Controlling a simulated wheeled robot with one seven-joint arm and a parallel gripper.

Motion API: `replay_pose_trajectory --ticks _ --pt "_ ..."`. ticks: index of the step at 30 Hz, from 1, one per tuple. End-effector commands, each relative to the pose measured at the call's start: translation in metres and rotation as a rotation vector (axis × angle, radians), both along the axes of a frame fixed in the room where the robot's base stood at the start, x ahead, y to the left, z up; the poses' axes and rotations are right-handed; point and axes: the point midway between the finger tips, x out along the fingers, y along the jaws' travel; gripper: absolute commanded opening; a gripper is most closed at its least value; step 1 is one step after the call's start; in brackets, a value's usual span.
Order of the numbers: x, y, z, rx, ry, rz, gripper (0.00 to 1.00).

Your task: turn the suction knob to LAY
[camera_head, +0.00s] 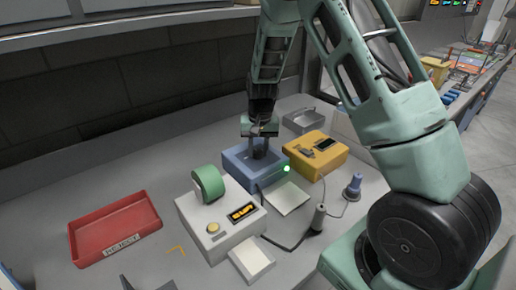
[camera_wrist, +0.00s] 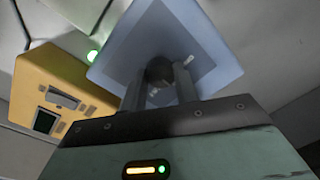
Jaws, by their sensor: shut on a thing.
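My gripper (camera_head: 259,150) reaches down onto the top of a blue box (camera_head: 236,168) on the bench. In the wrist view its two dark fingers (camera_wrist: 160,88) are shut on a dark round knob (camera_wrist: 159,69) on the pale-blue top face of the box (camera_wrist: 205,40). The fingers hide part of the knob, and small white marks show beside it. The LAY label and the knob's pointing direction cannot be read. A green light (camera_head: 287,169) glows at the box's near right corner.
A yellow device (camera_head: 330,150) stands close right of the blue box. A white machine (camera_head: 195,222) with a green roll (camera_head: 208,184) stands in front left. A red REJECT tray (camera_head: 100,215) lies at left. A corded tool (camera_head: 318,218) and blue-handled tool (camera_head: 353,186) stand at right.

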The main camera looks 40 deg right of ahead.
Motion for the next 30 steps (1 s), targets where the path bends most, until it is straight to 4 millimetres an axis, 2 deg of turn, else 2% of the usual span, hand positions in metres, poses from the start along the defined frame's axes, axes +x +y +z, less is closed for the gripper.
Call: replay_pose_trajectory --ticks 8,9,10,11,18,22,26,30 --pt "0.003 -0.001 0.002 -0.002 -0.009 0.0 0.07" --pt "0.003 -0.001 0.002 -0.002 -0.009 0.0 0.41" --pt "0.002 -0.001 0.002 -0.002 -0.008 0.0 0.49" --pt "0.002 -0.001 0.002 -0.002 -0.007 0.001 0.52" --pt "0.001 0.0 0.001 -0.001 -0.004 0.001 0.52" --pt "0.002 -0.001 0.007 -0.002 -0.006 0.002 0.52" --pt "0.001 -0.001 0.025 -0.003 -0.009 0.002 0.52" --pt "0.001 -0.003 0.056 -0.002 -0.011 0.002 0.52"
